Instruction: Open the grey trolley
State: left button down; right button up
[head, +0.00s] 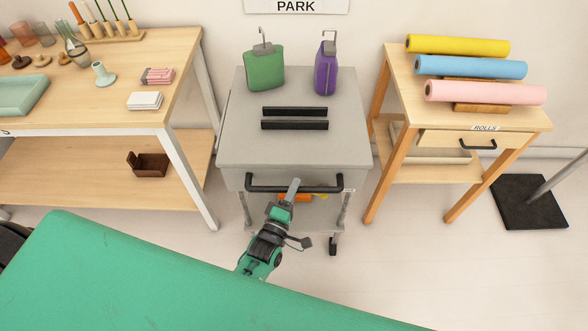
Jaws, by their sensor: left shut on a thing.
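The grey trolley (235,142) stands upright in the middle of the view, on castors. Its front has a drawer with a long black bar handle (265,188). The drawer front looks flush with the body, though from this angle I cannot tell if there is a small gap. The fingers hide part of the handle. My right gripper is not in view.
A wooden table (95,112) is at left. A wooden rolls stand (400,90) is at right. An orange item (293,198) lies on the trolley's lower shelf.

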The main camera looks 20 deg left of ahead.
pick_arm(q)
jog(key=s+d+p, duration=0.1)
jog(key=s+d, duration=0.1)
jog(key=s, duration=0.7)
jog(key=s+d+p, duration=0.1)
jog(key=s+d, duration=0.2)
jog(key=s, duration=0.7)
jog(key=shift+d, duration=0.2)
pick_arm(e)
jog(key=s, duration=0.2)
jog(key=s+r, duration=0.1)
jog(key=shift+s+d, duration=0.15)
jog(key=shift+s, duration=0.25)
pick_arm(q)
jog(key=shift+f, duration=0.1)
jog(key=c, duration=1.6)
grip_release()
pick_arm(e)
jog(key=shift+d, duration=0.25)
pick_arm(q)
jog(key=b+v, duration=0.2)
jog(key=v, duration=1.1)
jog(key=shift+s+b, duration=0.35)
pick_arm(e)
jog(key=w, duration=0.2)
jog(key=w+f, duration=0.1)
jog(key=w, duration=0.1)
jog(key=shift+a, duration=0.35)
